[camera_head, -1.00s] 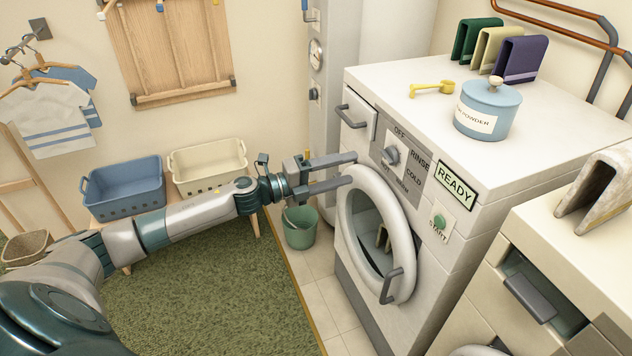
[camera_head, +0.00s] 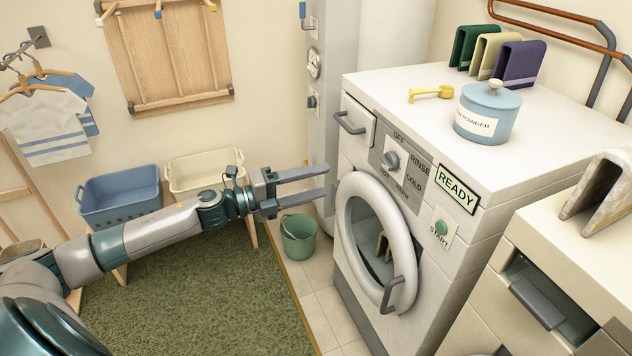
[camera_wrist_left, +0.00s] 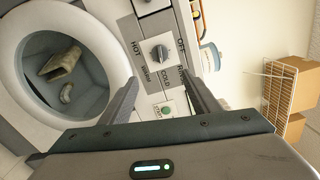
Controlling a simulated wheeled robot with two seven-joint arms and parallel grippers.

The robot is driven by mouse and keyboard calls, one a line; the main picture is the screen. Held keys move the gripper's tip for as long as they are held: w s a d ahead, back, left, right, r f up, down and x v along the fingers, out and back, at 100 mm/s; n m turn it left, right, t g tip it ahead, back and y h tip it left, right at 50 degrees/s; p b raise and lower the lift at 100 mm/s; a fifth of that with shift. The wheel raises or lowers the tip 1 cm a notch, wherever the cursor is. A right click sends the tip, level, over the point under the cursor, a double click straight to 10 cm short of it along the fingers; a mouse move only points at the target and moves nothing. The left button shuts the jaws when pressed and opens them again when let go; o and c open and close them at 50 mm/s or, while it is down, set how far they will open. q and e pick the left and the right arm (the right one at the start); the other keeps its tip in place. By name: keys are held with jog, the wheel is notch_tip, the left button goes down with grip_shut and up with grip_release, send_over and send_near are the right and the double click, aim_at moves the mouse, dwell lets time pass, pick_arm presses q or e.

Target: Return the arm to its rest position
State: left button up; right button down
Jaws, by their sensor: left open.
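My left gripper (camera_head: 300,188) is open and empty in the head view. It hangs in the air to the left of the washing machine (camera_head: 460,110), above the floor, with its fingers pointing right. In the left wrist view my gripper (camera_wrist_left: 158,100) has its two fingers spread, with the machine's front behind them. The washer's round door (camera_head: 385,290) appears shut, and a pale cloth (camera_wrist_left: 62,62) shows inside the drum. My right gripper is in neither view.
A green bucket (camera_head: 298,245) stands on the tiles below the gripper. A blue basket (camera_head: 120,205) and a cream basket (camera_head: 190,175) stand behind the arm. A blue powder jar (camera_head: 487,115) and yellow scoop (camera_head: 430,94) sit on the washer. Open space lies above the green rug (camera_head: 210,290).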

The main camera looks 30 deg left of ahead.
pick_arm(q)
jog(key=s+f+n+y, duration=0.35)
jog(key=f+n, duration=0.45)
jog(key=f, duration=1)
jog(key=s+f+n+y, duration=0.35)
jog(key=f+n, duration=0.45)
jog(key=f, duration=1)
jog(key=s+d+f+n+g, duration=0.2)
jog(key=s+d+f, duration=0.3)
jog(key=s+f, duration=0.4)
jog(key=s+d+f+n+g+y, duration=0.1)
jog(key=s+d+f+n+g, duration=0.1)
jog(key=s+d+f+n, duration=0.2)
jog(key=s+d+f+n+g+y, duration=0.1)
jog(key=s+d+f+n+g, duration=0.1)
jog(key=s+d+f, duration=0.6)
jog(key=s+f+n, duration=0.1)
jog(key=s+f, duration=0.4)
jog(key=shift+s+f+g, duration=0.3)
jog(key=shift+s+f, duration=0.05)
